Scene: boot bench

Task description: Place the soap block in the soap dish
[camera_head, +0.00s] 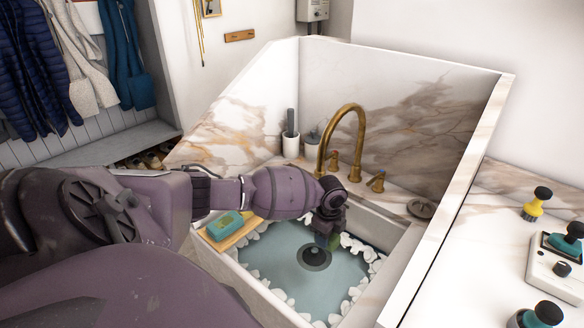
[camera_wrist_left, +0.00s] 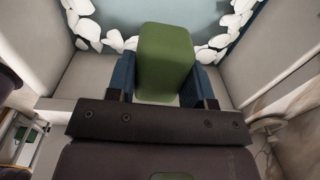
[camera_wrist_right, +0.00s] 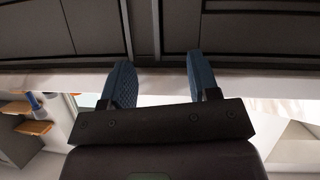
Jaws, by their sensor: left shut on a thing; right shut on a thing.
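My left gripper (camera_head: 331,218) hangs over the sink basin, pointing down. It is shut on the green soap block (camera_wrist_left: 165,60), whose sides touch both blue finger pads in the left wrist view. In the head view only a little of the soap block (camera_head: 333,241) shows below the fingers, above the drain. A round grey-brown dish (camera_head: 421,208), which looks like the soap dish, sits on the marble ledge right of the tap. My right gripper (camera_wrist_right: 158,82) shows only in its wrist view; its fingers stand apart before a pale edge, and no held thing is clear.
The sink (camera_head: 298,279) holds water ringed by white pebbles. A brass tap (camera_head: 346,112) arches behind the left gripper. A teal sponge (camera_head: 223,226) lies on a wooden board (camera_head: 240,235) at the left rim. A high marble wall (camera_head: 452,205) divides the sink from the right counter.

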